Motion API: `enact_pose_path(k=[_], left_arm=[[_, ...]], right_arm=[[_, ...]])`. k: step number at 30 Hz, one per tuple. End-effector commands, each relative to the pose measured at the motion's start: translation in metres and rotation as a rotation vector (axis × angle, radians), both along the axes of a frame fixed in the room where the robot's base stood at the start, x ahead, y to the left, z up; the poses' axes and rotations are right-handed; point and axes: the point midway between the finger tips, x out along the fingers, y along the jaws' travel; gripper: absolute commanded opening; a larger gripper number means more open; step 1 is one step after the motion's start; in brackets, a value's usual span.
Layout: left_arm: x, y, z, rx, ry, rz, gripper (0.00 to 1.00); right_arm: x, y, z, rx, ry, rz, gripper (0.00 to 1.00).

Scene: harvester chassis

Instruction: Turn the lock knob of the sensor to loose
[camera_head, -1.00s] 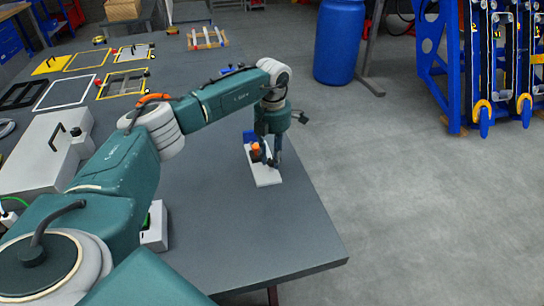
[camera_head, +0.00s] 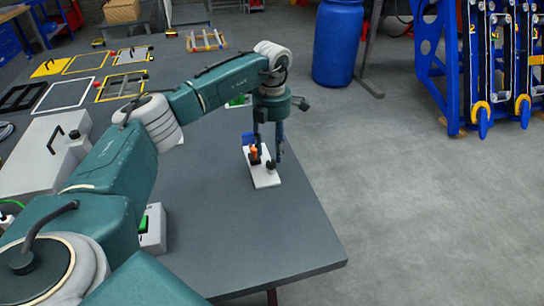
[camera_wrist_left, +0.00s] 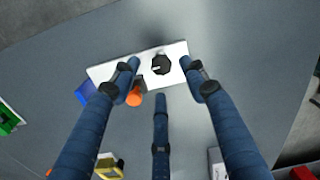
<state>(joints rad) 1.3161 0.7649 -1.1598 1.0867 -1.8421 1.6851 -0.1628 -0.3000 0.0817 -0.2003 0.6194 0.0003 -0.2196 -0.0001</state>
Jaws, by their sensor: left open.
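The sensor is a white plate (camera_head: 264,179) on the grey table, with a blue block (camera_head: 247,138), an orange cylinder (camera_head: 254,152) and a black knob (camera_head: 270,165). In the left wrist view the black knob (camera_wrist_left: 161,64) sits on the white plate (camera_wrist_left: 105,74), and the orange cylinder (camera_wrist_left: 134,99) is beside it. My left gripper (camera_head: 268,155) points down over the plate with its fingers spread. In the left wrist view its fingertips (camera_wrist_left: 160,76) stand around the knob, with gaps between; contact is not visible. My right gripper is out of view.
A white box with a black handle (camera_head: 38,155) stands at the left of the table. Several flat frames (camera_head: 58,95) lie farther back. The table's right edge is close to the sensor; the surface in front of it is clear. A blue barrel (camera_head: 338,45) stands on the floor beyond.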

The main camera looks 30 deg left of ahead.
Motion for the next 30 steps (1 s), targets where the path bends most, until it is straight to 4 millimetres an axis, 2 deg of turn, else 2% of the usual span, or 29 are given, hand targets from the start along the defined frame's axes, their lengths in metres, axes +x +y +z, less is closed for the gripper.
enact_pose_path(k=[1, 6, 12, 30], left_arm=[[0.002, 0.0, 0.014, -0.001, -0.005, -0.001, 0.44], [0.002, -0.001, 0.047, -0.001, -0.004, 0.0, 0.44], [0.001, -0.001, 0.07, 0.0, -0.001, 0.0, 0.44], [0.001, -0.001, 0.075, -0.001, 0.0, -0.001, 0.44]], right_arm=[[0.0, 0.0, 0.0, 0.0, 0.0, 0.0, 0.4], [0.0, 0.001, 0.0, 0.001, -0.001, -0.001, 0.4], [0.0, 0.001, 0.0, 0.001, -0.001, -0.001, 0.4], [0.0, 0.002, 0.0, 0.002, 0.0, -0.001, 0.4]])
